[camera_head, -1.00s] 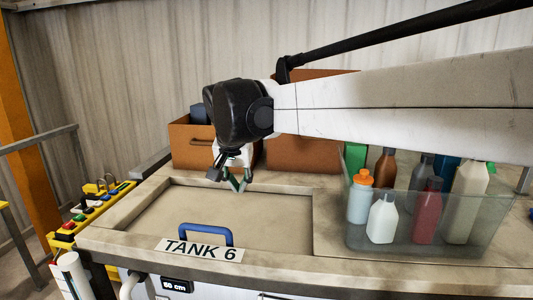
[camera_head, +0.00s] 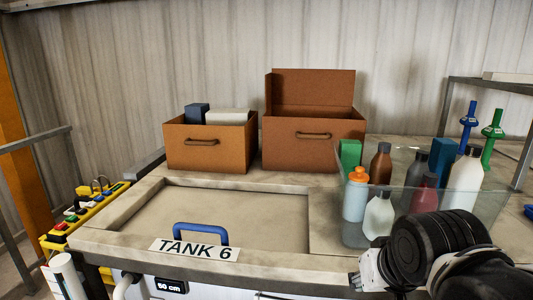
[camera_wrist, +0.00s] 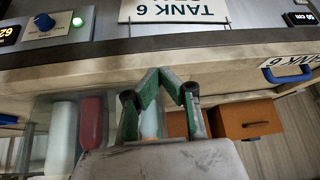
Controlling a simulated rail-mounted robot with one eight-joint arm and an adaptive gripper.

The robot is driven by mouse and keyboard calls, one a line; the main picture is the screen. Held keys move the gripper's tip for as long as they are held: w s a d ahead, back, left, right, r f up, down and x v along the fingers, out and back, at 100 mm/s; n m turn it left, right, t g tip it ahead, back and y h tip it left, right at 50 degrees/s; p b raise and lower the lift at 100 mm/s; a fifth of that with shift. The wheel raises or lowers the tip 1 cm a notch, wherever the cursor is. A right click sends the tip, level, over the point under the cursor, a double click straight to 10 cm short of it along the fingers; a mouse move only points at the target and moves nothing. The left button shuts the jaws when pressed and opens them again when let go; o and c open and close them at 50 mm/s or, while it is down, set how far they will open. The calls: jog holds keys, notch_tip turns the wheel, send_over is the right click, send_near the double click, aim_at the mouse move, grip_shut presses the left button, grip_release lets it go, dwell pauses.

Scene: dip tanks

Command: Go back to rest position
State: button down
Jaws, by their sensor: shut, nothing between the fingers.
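My gripper (camera_wrist: 161,77) shows in the wrist view, with its green-lined fingers drawn together and nothing held between them. It is in front of the tank bench, close to the control panel. In the head view my folded arm fills the lower right corner, and the gripper cannot be made out there. The tank cover (camera_head: 235,212) lies flat in its frame with a blue handle (camera_head: 203,229) and a TANK 6 label (camera_head: 194,249).
A clear bin (camera_head: 350,232) with several bottles stands right of the cover, partly hidden by my arm. Two brown boxes (camera_head: 232,152) (camera_head: 335,148) stand behind. In the wrist view, a control panel with a blue knob (camera_wrist: 44,22) is at the top left.

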jog(key=s+d+f, duration=0.2)
jog(key=s+f, duration=0.1)
jog(key=shift+s+f, duration=0.25)
jog(key=shift+t, duration=0.3)
dwell(0.5)
